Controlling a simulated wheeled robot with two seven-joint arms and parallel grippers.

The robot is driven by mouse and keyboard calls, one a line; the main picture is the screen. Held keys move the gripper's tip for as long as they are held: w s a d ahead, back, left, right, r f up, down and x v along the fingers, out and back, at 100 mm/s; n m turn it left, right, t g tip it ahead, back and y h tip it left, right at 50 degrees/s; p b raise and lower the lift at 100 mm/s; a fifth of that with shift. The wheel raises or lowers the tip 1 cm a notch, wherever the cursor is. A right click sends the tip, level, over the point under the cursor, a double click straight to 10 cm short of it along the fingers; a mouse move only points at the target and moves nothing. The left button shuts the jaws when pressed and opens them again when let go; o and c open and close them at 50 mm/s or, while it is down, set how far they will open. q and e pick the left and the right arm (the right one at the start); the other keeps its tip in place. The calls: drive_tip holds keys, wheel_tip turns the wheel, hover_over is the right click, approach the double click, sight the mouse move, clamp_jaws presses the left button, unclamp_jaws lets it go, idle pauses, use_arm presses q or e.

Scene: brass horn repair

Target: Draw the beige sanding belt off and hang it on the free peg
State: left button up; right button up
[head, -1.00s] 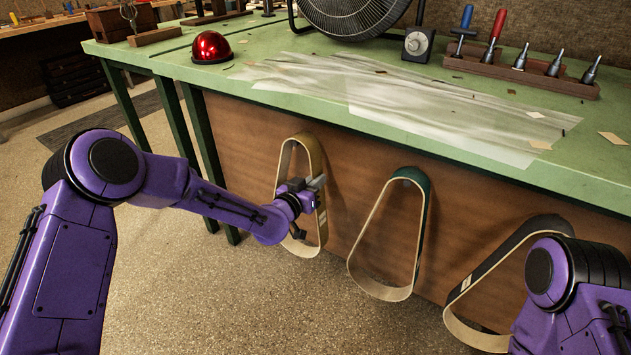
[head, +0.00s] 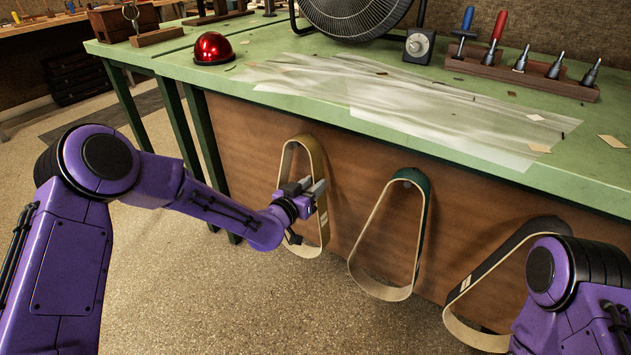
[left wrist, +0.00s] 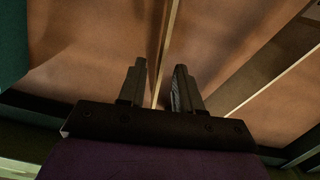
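The beige sanding belt (head: 315,158) hangs as a long loop on the brown panel under the green bench, leftmost of three belts. My left gripper (head: 314,189) is at the belt's right-hand strand, about mid-height, and covers part of it. In the left wrist view the two fingers (left wrist: 158,85) are apart, with a thin pale belt edge (left wrist: 166,50) running between them. I cannot tell whether either finger touches it. The peg behind the belt and a free peg cannot be made out. My right gripper is out of view.
A teal-backed belt (head: 420,215) hangs in the middle and a dark belt (head: 490,262) at the right, partly behind my right arm. The bench top (head: 260,92) overhangs the panel. The floor (head: 210,300) below is clear.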

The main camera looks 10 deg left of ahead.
use_arm(q)
drive_tip(key=p+v, duration=0.1)
drive_tip(key=v, duration=0.5)
idle(0.4)
idle(1.1)
drive_tip(key=s+a+f+n+g+y, duration=0.3)
drive_tip(key=s+f+n, duration=0.1)
drive_tip(key=s+f, duration=0.5)
drive_tip(key=s+a+f+n+g+y, duration=0.3)
drive_tip(key=s+a+f+n+g, duration=0.15)
drive_tip(key=s+f, duration=0.45)
drive_tip(key=s+a+f+g+y, duration=0.1)
drive_tip(key=s+a+f+g, duration=0.15)
drive_tip(key=s, duration=0.45)
drive_tip(key=s+a+f+g+y, duration=0.1)
drive_tip(key=s+a+f, duration=0.15)
drive_tip(key=s, duration=0.45)
drive_tip(key=s+a+f+g+y, duration=0.1)
drive_tip(key=s+a+f+g, duration=0.15)
drive_tip(key=s, duration=0.45)
wheel_tip(320, 180, up, 19)
drive_tip(key=p, duration=1.9)
drive_tip(key=shift+w+d+t, duration=0.2)
drive_tip(key=shift+d+t, duration=0.15)
drive_tip(key=shift+d, duration=0.1)
drive_tip(key=shift+f+n, duration=0.1)
drive_tip(key=shift+n, duration=0.15)
